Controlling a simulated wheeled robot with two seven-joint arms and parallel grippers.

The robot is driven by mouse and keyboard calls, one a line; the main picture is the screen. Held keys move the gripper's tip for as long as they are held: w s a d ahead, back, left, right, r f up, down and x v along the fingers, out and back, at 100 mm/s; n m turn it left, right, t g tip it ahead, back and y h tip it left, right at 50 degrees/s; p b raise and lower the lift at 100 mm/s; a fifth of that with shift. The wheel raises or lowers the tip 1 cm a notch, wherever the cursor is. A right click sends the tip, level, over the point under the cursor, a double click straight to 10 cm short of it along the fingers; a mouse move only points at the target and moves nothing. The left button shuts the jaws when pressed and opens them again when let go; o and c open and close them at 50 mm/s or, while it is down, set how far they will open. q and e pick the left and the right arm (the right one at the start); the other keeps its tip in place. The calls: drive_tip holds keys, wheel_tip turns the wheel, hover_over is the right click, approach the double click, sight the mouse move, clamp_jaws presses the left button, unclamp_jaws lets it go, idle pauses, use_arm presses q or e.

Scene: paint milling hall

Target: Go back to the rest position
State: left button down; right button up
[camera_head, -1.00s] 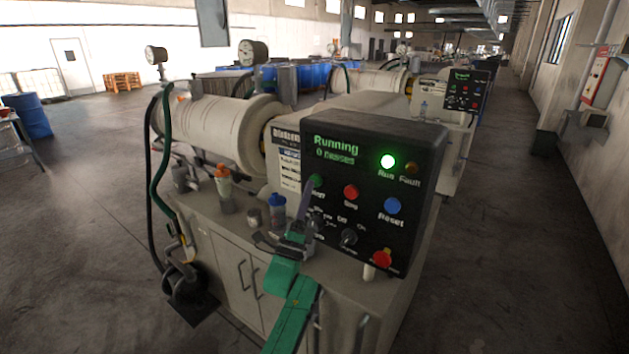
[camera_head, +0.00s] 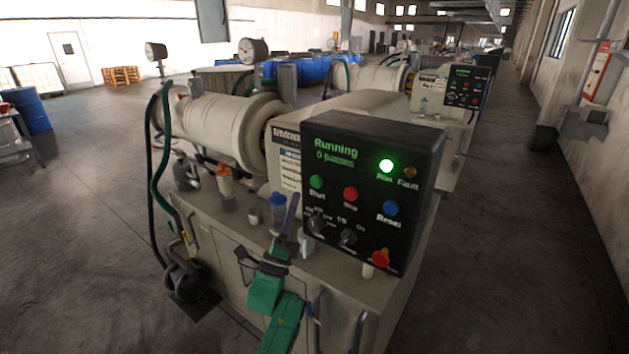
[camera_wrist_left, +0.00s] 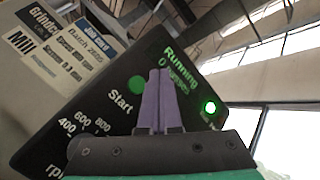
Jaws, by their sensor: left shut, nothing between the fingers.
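My left gripper (camera_head: 290,215) is in front of the mill's control panel (camera_head: 368,185), low and left of its buttons. Its purple fingers are shut with nothing between them; they also show in the left wrist view (camera_wrist_left: 160,98), pointing toward the panel. The green Start button (camera_head: 316,182) is uncovered in the head view, above and right of the fingertips. In the left wrist view the Start button (camera_wrist_left: 136,84) appears just left of the fingers. The panel display reads "Running", and the green Run lamp (camera_head: 386,165) is lit. My right gripper is not in view.
The red emergency knob (camera_head: 381,258) sticks out at lower right. Floor is open at right.

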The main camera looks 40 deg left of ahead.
use_arm(q)
drive_tip(key=shift+f, duration=0.1)
idle(0.7)
drive_tip(key=w+d+f+n+g+h+b, duration=0.1)
drive_tip(key=w+d+f+n+g, duration=0.15)
drive_tip(key=f, duration=0.65)
drive_tip(key=w+d+f+n+g+h, duration=0.1)
drive_tip(key=w+f+n+g+h, duration=0.15)
drive_tip(key=f, duration=0.65)
drive_tip(key=s+d+f+n+g+h, duration=0.1)
drive_tip(key=s+d+f+n+g, duration=0.15)
drive_tip(key=f, duration=0.65)
drive_tip(key=s+d+f+n+g+b, duration=0.15)
drive_tip(key=s+f+g, duration=0.25)
drive_tip(key=f, duration=0.5)
drive_tip(key=s+d+f+n+g+h, duration=0.1)
drive_tip(key=s+d+f+n+g, duration=0.15)
drive_tip(key=f, duration=0.75)
drive_tip(key=s+d+f+n+g, duration=0.2)
drive_tip(key=s+f+g, duration=0.3)
drive_tip(key=s+f, duration=0.65)
drive_tip(key=s+f+n+g, duration=0.2)
drive_tip(key=s+f+g, duration=0.1)
drive_tip(key=s, duration=0.8)
drive_tip(key=s+f+n+g, duration=0.3)
drive_tip(key=s+f, duration=0.2)
drive_tip(key=s, duration=0.6)
drive_tip(key=shift+s+d+f+b, duration=0.2)
drive_tip(key=shift+s+f+b, duration=0.05)
drive_tip(key=shift+f+b, duration=0.15)
